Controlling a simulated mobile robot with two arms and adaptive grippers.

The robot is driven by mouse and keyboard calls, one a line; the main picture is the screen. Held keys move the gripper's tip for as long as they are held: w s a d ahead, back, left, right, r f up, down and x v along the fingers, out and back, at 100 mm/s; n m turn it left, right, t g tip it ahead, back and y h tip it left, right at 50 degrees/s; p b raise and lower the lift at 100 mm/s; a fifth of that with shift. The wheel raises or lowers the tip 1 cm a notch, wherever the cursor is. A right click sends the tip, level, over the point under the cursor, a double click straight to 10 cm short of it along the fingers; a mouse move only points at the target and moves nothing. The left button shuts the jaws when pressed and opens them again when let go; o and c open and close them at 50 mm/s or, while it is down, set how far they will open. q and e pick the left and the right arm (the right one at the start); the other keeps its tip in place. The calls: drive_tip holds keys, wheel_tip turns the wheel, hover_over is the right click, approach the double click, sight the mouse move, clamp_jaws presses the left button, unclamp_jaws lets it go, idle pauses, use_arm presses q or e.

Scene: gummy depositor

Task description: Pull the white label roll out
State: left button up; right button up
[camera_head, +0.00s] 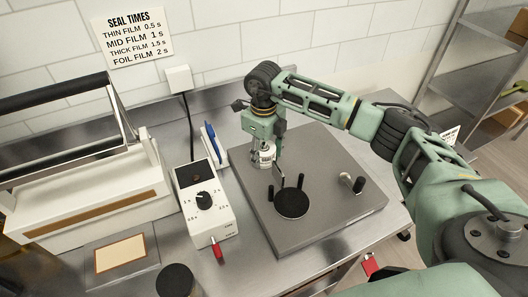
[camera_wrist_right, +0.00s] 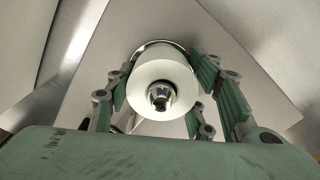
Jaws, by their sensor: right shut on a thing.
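The white label roll (camera_wrist_right: 162,75) sits between the two green-padded fingers of my right gripper (camera_wrist_right: 165,92) in the right wrist view. A shiny metal spindle end shows in the middle of the roll. In the head view my right gripper (camera_head: 267,160) is over the grey plate and shut on the white roll (camera_head: 267,154), which is partly hidden by the fingers. I cannot tell how far the roll is along the spindle. My left gripper is not in view.
The grey plate (camera_head: 340,218) carries a black disc (camera_head: 292,203) and short black posts. Left of it are a white control box (camera_head: 204,203) with a dial, a blue-handled item (camera_head: 212,143) and a large sealer (camera_head: 80,190). A black round container (camera_head: 176,281) stands at the front.

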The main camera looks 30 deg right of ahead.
drive_tip(key=shift+d+r+p, duration=0.1)
drive_tip(key=shift+r+p, duration=0.2)
drive_tip(key=shift+r, duration=0.25)
drive_tip(key=shift+r+p, duration=1.65)
drive_tip(key=shift+r, duration=1.35)
drive_tip(key=shift+r+p, duration=1.45)
drive_tip(key=shift+r, duration=1.1)
drive_tip(key=shift+f, duration=0.1)
